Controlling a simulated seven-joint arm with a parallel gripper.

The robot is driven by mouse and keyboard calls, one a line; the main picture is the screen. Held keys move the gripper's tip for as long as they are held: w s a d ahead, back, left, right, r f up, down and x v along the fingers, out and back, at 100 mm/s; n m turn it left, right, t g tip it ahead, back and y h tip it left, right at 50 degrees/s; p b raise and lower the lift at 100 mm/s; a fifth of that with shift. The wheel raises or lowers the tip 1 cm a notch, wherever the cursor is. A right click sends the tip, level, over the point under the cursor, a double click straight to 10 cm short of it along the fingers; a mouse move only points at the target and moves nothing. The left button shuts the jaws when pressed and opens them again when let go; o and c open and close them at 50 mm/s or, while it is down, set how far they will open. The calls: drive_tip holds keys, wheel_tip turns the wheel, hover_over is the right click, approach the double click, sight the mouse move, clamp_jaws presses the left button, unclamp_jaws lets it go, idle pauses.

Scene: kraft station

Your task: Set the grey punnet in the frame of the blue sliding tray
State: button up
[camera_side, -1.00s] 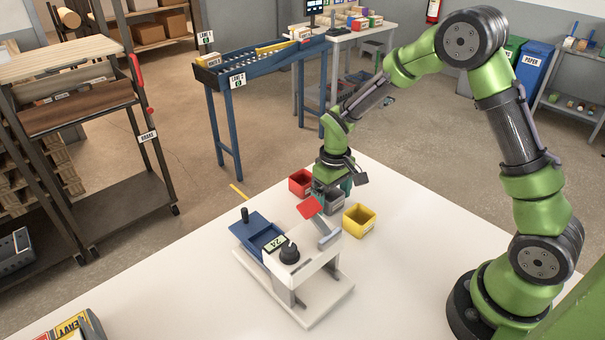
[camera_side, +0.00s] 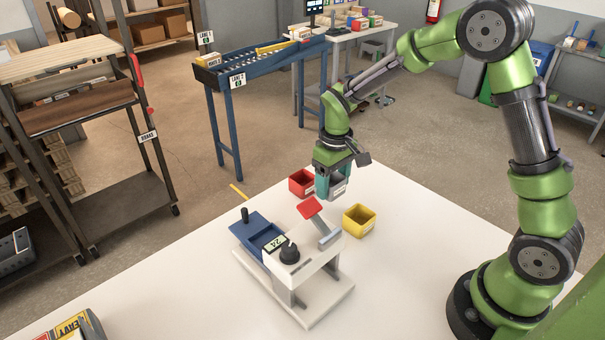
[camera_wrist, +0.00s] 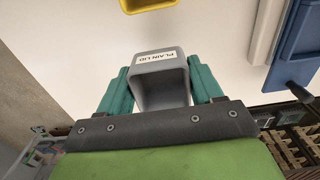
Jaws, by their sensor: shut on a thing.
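The grey punnet (camera_wrist: 160,75) is between the teal fingers of my gripper (camera_wrist: 162,88) in the wrist view, with a "PLAIN LID" label on it. My gripper (camera_side: 333,182) is shut on the punnet (camera_side: 339,189) and holds it above the table, between the red and yellow punnets. In the side view the fingers partly hide it. The blue sliding tray (camera_side: 262,237) juts out to the left from a white station (camera_side: 322,262). It has a black knob on its left end, and its recessed frame looks empty. Part of the tray (camera_wrist: 298,50) shows at the right of the wrist view.
A red punnet (camera_side: 301,183) and a yellow punnet (camera_side: 359,220) stand on the white table (camera_side: 420,240). The table's front and right areas are mostly clear.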

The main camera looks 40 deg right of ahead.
drive_tip(key=r, duration=0.4)
drive_tip(key=shift+a+r, duration=0.2)
drive_tip(key=shift+r, duration=0.1)
drive_tip(key=shift+a+r, duration=0.2)
drive_tip(key=shift+a, duration=0.45)
drive_tip(key=s+a, duration=0.2)
drive_tip(key=a, duration=1.6)
drive_tip(key=shift+w+f, duration=0.15)
drive_tip(key=shift+f, duration=2.25)
drive_tip(key=shift+f, duration=0.55)
drive_tip(key=o, duration=1.1)
drive_tip(key=shift+r, duration=0.15)
